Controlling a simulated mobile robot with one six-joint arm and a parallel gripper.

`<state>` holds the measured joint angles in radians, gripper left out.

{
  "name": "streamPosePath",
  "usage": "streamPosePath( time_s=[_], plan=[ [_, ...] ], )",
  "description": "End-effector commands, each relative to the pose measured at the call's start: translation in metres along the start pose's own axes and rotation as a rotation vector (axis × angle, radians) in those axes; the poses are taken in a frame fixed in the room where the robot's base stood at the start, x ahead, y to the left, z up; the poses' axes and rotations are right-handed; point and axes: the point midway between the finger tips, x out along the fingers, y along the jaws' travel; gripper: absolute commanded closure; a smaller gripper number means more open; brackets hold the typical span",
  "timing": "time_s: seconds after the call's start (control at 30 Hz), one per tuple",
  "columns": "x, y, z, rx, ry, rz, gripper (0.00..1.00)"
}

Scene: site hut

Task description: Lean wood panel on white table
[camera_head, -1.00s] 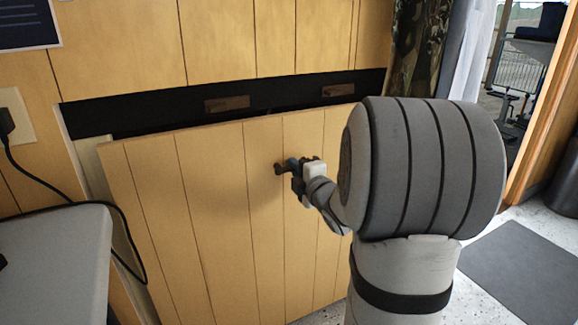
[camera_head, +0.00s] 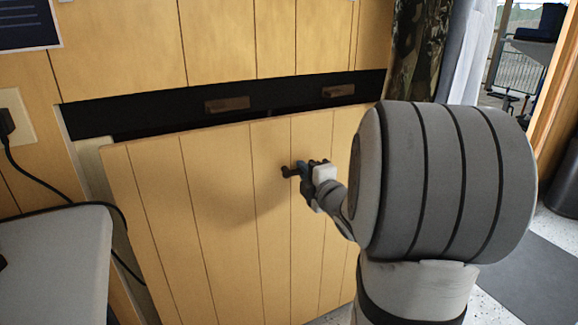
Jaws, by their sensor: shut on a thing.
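The wood panel (camera_head: 225,215) is a large light-wood board with vertical grooves. It stands tilted in front of the wall, its top edge below a dark opening. My gripper (camera_head: 291,171) is at the panel's face, right of its middle, shut on a small dark handle there. My arm hides the panel's right part. The white table (camera_head: 50,265) is at the lower left, only partly in view. Its right edge is close to the panel's left edge; I cannot tell whether they touch.
The dark opening (camera_head: 290,97) in the wood wall holds two brown blocks (camera_head: 227,104). A black cable (camera_head: 45,196) runs from a wall outlet (camera_head: 17,115) over the table and down beside the panel. A curtain (camera_head: 420,50) and an open doorway are at the right, with a grey mat (camera_head: 520,270) on the floor.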

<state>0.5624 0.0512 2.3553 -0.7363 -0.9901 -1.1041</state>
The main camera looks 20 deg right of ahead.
Motion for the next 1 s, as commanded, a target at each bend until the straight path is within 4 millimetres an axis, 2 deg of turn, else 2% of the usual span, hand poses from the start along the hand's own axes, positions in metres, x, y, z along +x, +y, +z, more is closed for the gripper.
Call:
streamPosePath(
  time_s=[0.03, 0.57, 1.0],
  plan=[
    [-0.003, 0.005, 0.002, -0.003, -0.001, 0.010, 1.00],
    [-0.009, 0.006, 0.003, -0.002, 0.000, 0.010, 1.00],
    [-0.030, 0.011, 0.010, -0.004, -0.001, 0.011, 1.00]
  ],
)
